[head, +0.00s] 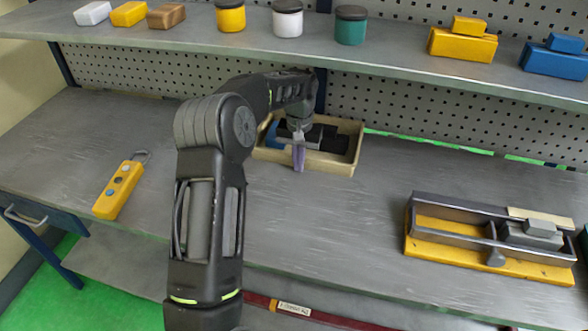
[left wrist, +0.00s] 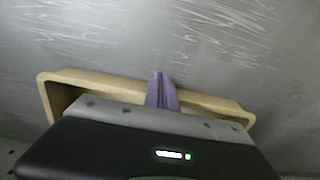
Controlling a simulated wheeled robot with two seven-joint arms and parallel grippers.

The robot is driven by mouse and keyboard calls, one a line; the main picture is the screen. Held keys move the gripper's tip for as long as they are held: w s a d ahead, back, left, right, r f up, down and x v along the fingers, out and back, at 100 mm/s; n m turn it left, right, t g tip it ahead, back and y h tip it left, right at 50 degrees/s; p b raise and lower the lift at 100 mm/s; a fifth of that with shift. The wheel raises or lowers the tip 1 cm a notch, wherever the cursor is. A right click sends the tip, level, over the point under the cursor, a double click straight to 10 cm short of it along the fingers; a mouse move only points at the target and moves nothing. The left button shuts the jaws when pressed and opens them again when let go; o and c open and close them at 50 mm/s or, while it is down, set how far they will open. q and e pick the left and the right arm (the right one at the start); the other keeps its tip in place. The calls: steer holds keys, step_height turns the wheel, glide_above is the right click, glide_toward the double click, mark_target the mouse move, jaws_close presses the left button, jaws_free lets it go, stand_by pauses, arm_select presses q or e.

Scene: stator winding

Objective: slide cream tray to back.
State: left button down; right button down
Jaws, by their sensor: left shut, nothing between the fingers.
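The cream tray (head: 340,160) stands near the back of the grey workbench, close to the pegboard. It holds a blue item (head: 271,133) and a black item, partly hidden by my arm. My left gripper (head: 299,167) is over the tray's front wall with its purple fingers shut and pointing down, nothing between them. In the left wrist view the fingers (left wrist: 162,92) overlap the tray's long wall (left wrist: 210,101); whether they touch it I cannot tell. My right gripper does not show.
A yellow pendant (head: 119,190) lies on the bench at the left. A yellow-based vise-like fixture (head: 480,262) stands at the front right. The shelf above (head: 390,60) carries jars and blocks. The bench between tray and fixture is clear.

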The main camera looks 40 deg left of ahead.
arm_select(q)
steer(key=shift+w+a+f, duration=0.1)
steer(key=shift+w+f, duration=0.05)
steer(key=shift+w, duration=0.15)
steer(key=shift+s, duration=0.15)
